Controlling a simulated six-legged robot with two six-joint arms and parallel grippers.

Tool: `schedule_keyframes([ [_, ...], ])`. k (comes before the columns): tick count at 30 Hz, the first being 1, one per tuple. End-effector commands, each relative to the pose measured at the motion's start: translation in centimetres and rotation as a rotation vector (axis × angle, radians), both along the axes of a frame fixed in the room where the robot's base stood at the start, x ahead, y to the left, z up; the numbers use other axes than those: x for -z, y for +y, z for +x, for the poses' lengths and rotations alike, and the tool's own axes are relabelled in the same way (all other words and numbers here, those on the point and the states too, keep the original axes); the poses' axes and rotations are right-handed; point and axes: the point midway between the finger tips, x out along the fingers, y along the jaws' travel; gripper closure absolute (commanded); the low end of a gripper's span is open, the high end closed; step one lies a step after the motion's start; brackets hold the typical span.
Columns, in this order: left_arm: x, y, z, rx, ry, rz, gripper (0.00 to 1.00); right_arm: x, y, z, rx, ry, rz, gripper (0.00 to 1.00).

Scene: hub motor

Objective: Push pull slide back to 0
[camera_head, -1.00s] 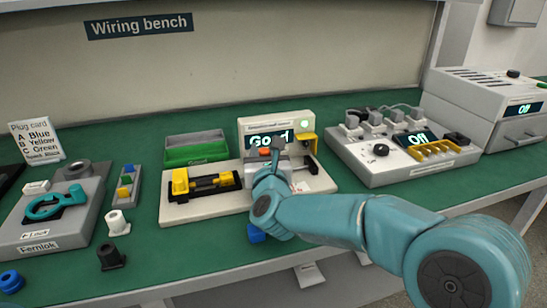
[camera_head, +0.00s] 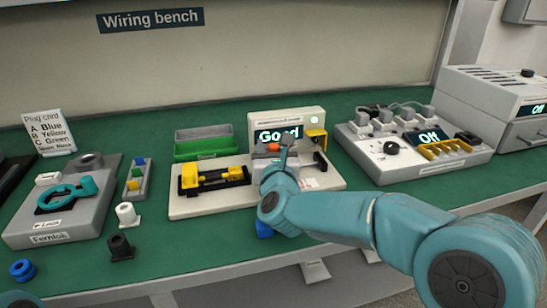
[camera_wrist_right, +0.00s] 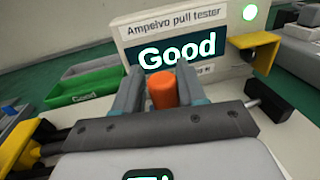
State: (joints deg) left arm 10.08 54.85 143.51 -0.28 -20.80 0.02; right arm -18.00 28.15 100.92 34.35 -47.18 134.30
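The Ampelvo pull tester is a pale base (camera_head: 207,206) with an upright display (camera_head: 284,134) that reads "Good". The display also fills the upper right wrist view (camera_wrist_right: 178,52). At the base's left is a black and yellow fixture (camera_head: 213,181). An orange knob (camera_wrist_right: 162,88) stands upright in front of the display; part of it shows in the head view (camera_head: 273,147). My right gripper (camera_wrist_right: 161,85) has one finger on each side of the knob, very close to it. Whether both fingers press on it is unclear. The slide's scale is not readable. My left gripper is out of view.
A green bin (camera_head: 203,147) labelled "Good" stands behind the tester. A yellow bracket (camera_head: 316,139) juts out at the display's right. A grey power unit (camera_head: 388,168) reading "Off" stands to the right, and the Femlok fixture (camera_head: 75,212) to the left.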

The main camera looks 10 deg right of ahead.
Motion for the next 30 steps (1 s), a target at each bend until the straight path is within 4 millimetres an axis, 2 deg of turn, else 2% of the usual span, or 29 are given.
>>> schedule_keyframes([
  [5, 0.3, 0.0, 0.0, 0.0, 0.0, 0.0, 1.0, 0.0, 0.5, -2.9, -0.006, 0.001, 0.0, 0.62],
  [12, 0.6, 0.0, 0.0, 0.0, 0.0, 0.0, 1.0, -0.1, 1.3, -9.4, -0.006, -0.001, 0.001, 0.62],
  [18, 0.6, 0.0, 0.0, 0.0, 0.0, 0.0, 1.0, 0.0, 1.7, -13.7, -0.004, -0.001, 0.0, 0.62],
  [24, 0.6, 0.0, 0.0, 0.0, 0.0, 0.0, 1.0, 0.0, 1.9, -15.7, -0.003, 0.001, 0.0, 0.62],
  [30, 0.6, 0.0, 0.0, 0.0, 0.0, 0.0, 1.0, 0.0, 1.9, -15.9, -0.001, 0.001, 0.0, 0.62],
])
